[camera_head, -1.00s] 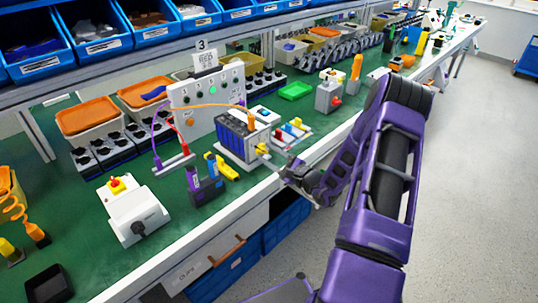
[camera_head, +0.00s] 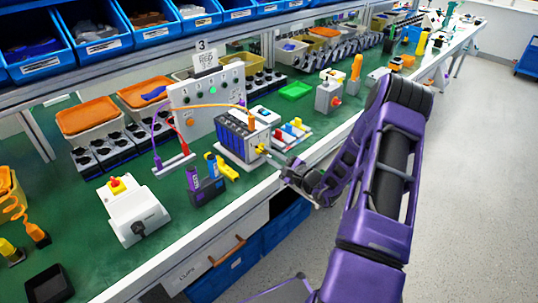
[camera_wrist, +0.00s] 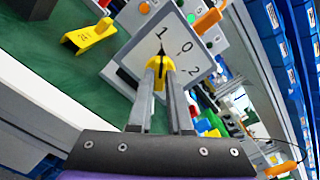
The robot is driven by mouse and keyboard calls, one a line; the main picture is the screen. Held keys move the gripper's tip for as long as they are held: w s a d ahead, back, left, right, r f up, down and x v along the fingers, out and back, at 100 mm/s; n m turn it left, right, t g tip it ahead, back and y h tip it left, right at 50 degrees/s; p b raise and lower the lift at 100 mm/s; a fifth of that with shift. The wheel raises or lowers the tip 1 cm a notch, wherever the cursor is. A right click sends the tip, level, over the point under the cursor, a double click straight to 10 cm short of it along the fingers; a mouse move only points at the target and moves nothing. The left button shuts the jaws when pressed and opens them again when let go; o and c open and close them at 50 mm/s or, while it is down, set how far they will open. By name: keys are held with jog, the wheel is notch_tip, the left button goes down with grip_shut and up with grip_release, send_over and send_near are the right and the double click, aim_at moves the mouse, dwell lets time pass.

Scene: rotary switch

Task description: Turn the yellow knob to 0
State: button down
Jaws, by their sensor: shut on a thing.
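The yellow knob (camera_wrist: 158,64) sits on a white dial plate (camera_wrist: 190,68) marked 1, 0 and 2. My gripper (camera_wrist: 161,72) is shut on the knob, one finger on each side. A dark pointer tip above the knob points close to the 1, with the 0 to its right in the wrist view. In the head view the knob (camera_head: 261,149) is a small yellow spot on the front of a dark-blue and white switch unit (camera_head: 236,146). My gripper (camera_head: 272,157) reaches it from the right. The fingers hide part of the knob.
A white box with a red and yellow button (camera_head: 134,208) is farther left. A panel with cables (camera_head: 207,105) stands behind. Colored connectors (camera_head: 291,130) are to the right.

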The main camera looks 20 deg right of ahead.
jog(key=m+p, duration=0.1)
jog(key=m, duration=0.3)
jog(key=shift+m+p, duration=0.5)
jog(key=shift+m, duration=1.7)
jog(key=c, duration=0.8)
grip_release()
jog(key=shift+c, duration=0.2)
jog(key=v, duration=1.7)
jog(key=shift+s, duration=0.2)
